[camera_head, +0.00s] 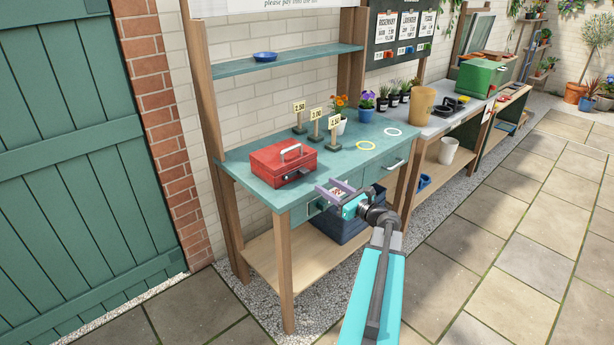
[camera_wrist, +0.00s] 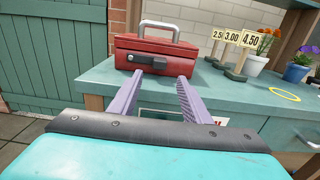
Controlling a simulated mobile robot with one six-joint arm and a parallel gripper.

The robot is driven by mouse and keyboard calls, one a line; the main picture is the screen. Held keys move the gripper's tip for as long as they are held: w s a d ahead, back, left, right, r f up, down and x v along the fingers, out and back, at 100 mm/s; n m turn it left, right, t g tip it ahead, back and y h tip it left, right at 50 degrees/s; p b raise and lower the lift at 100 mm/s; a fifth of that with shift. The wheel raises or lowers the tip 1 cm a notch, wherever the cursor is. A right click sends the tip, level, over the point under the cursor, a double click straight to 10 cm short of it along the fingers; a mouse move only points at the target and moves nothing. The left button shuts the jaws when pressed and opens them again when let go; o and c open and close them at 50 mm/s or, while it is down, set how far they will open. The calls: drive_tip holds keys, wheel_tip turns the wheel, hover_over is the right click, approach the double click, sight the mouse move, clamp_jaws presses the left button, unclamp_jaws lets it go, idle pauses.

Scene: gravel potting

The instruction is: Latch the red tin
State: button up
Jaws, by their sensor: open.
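The red tin (camera_head: 283,163) sits on the left part of the green table top, its lid down and its silver carry handle on top. It also shows in the wrist view (camera_wrist: 125,48). A dark latch plate with a small grey lever (camera_wrist: 148,60) is on its front face; I cannot tell whether it is fastened. My gripper (camera_head: 334,190) is in front of the table's front edge, to the right of the tin in the head view. In the wrist view its two purple fingers (camera_wrist: 158,82) are apart with nothing between them, pointing at the tin's front, seemingly short of it.
Price signs (camera_head: 316,127) and potted flowers (camera_head: 339,113) stand behind and right of the tin. A drawer under my gripper seems partly open. A dark blue crate stands below.

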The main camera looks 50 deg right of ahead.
sight(307, 174)
drive_tip(key=w, duration=0.3)
drive_tip(key=w+p, duration=0.1)
drive_tip(key=w, duration=0.3)
drive_tip(key=w+p, duration=0.1)
drive_tip(key=w, duration=0.2)
drive_tip(key=shift+w+d, duration=0.35)
drive_tip(key=shift+c, duration=0.5)
